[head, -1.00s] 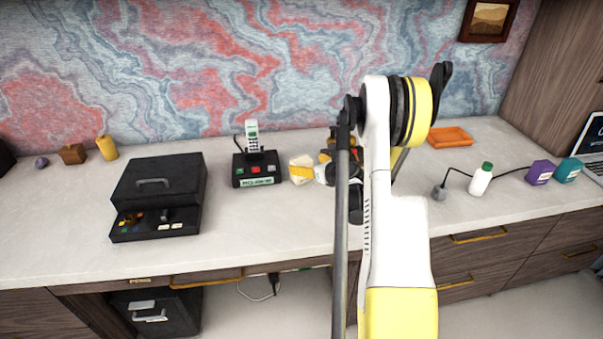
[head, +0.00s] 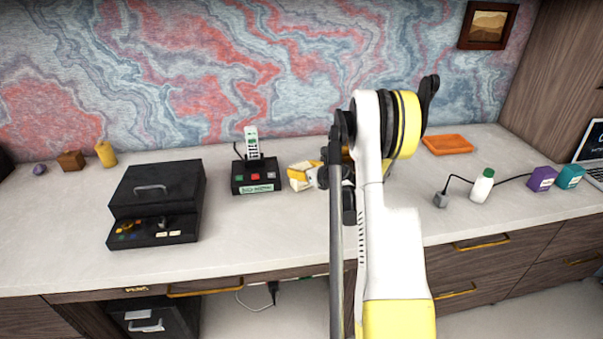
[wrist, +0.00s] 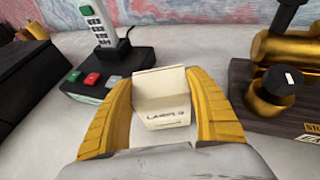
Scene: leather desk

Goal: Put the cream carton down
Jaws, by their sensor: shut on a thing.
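The cream carton (head: 298,170) is beside the phone base in the head view, partly hidden by my gripper (head: 306,175). In the wrist view the carton (wrist: 161,98) is a pale box with dark lettering, between the two yellow fingers of my gripper (wrist: 162,100). The fingers are shut on its sides. The carton is close to the white desk top (head: 270,225). I cannot tell whether its base touches the desk.
A black phone base with a handset (head: 256,175) stands just left of the carton. A gold device on a dark base (wrist: 285,85) stands to the right in the wrist view. A black case (head: 155,190) sits further left. The desk front is clear.

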